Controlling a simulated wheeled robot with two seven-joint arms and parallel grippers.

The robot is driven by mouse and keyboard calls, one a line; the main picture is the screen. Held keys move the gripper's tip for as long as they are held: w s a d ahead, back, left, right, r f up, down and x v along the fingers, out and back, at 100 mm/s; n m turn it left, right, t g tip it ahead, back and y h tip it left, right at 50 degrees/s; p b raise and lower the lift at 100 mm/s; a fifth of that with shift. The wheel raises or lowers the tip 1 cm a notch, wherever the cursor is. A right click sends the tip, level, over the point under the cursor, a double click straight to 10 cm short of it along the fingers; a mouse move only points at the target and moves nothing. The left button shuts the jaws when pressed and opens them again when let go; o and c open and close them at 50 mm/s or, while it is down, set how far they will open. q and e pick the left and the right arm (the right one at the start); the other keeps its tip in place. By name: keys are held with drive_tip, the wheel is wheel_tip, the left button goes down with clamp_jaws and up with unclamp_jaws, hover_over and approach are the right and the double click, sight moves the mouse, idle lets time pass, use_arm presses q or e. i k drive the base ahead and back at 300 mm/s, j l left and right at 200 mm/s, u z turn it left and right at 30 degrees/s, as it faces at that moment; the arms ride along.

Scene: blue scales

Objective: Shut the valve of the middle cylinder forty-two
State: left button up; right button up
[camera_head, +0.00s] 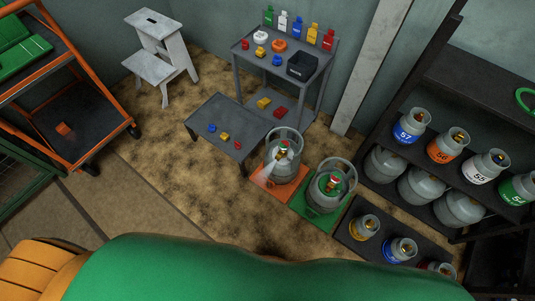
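I cannot read the number forty-two on any cylinder. Three small grey cylinders stand in a row on a low dark platform at the lower right: a yellow-banded one (364,228), a blue-banded one (399,250) in the middle, and a red-banded one (437,271) partly cut off from view. Their band numbers are too small to read, and how their valves are set cannot be told. Two larger grey cylinders stand left of them, one (284,168) on an orange mat and one (327,192) on a green mat. Neither of my grippers is in view.
A dark rack at right holds cylinders marked 57 (408,134), 56 (445,152), 55 (484,173) and 54 (520,189). A grey table (230,113), a shelf of coloured bottles, a white step stool (160,68) and an orange cart (110,70) stand behind. Brown floor at left is clear.

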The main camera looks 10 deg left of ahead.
sight(283, 145)
drive_tip(key=k, duration=1)
